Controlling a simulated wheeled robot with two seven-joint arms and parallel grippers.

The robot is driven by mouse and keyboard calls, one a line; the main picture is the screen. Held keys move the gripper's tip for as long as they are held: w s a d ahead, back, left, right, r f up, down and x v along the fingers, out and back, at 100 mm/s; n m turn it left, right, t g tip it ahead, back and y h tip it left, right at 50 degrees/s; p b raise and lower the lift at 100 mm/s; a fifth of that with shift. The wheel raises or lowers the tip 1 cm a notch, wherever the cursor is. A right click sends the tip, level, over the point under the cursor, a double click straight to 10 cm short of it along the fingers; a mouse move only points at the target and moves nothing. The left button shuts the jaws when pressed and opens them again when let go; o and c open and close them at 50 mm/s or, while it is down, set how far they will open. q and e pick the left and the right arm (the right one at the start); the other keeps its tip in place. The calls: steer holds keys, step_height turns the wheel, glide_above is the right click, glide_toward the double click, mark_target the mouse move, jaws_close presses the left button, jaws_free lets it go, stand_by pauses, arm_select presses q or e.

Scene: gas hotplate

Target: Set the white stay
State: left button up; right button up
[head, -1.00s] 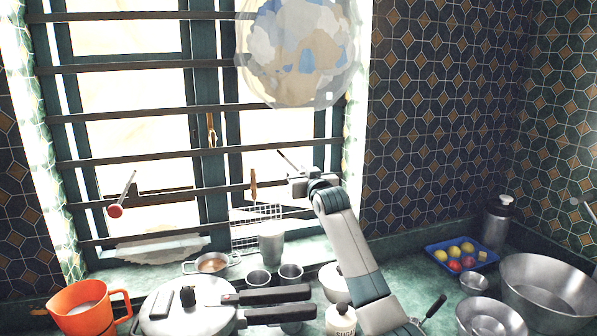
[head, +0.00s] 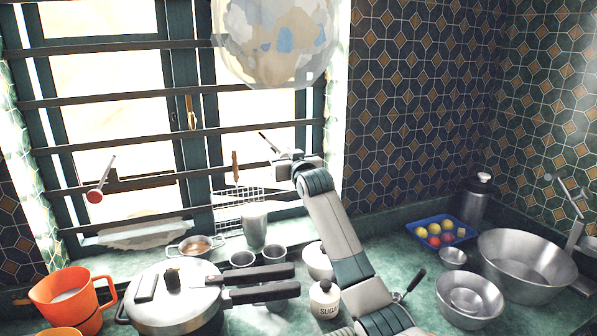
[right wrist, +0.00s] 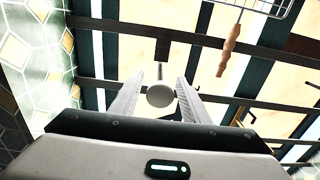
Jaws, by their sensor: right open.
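The white stay (head: 268,141) shows in the head view as a thin rod at the window bars, just above my right gripper (head: 280,162). In the right wrist view its pale round knob (right wrist: 160,95) sits between the two fingers of the open right gripper (right wrist: 158,92), with gaps on both sides. I cannot tell how deep the knob is between the fingers. In the head view the knob is hidden at the gripper. Another stay with a red knob (head: 94,196) tilts out from the window at left. My left gripper is not in view.
Horizontal bars (head: 120,97) cross the window. A wire rack (head: 232,212) and a wooden handle (right wrist: 229,50) are near the right gripper. A clear globe (head: 275,45) hangs above. A pressure cooker (head: 172,300), an orange mug (head: 70,297) and a sugar jar (head: 324,299) stand below.

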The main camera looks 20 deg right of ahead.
steer(key=shift+s, duration=0.5)
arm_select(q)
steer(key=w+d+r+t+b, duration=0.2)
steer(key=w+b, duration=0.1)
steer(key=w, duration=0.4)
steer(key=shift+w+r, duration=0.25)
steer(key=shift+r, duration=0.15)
arm_select(e)
steer(key=s, duration=1.5)
steer(key=shift+s, duration=0.15)
